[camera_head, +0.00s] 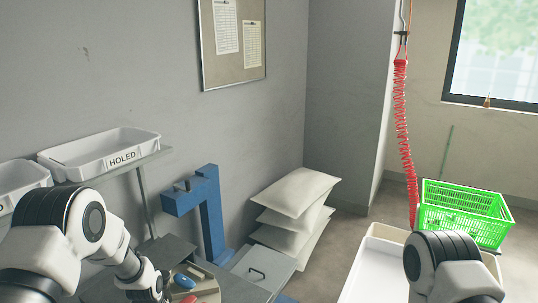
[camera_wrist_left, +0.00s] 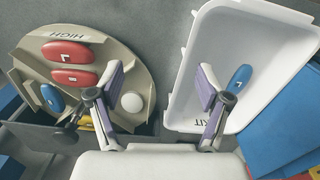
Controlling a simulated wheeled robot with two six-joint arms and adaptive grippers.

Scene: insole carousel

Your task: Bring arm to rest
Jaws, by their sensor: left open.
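My left gripper (camera_wrist_left: 162,80) is open in the left wrist view, with nothing between its fingers. Its left finger is over the edge of the round beige carousel (camera_wrist_left: 135,78), marked HIGH. Its right finger is over the white tray (camera_wrist_left: 240,15) marked KIT. Two red insoles (camera_wrist_left: 68,52) and a blue insole (camera_wrist_left: 52,98) lie in the carousel. Another blue insole (camera_wrist_left: 241,76) lies in the white tray. In the head view my left arm reaches down to the carousel (camera_head: 207,283) at the bottom; the fingers do not show there. My right gripper is out of view.
A white bin marked HOLED (camera_head: 100,150) stands on a shelf at left. A blue press frame (camera_head: 210,205) and stacked white sacks (camera_head: 298,195) stand behind the carousel. A green crate (camera_head: 465,210) and a large white bin (camera_head: 375,265) are at right, near a red coiled hose (camera_head: 402,110).

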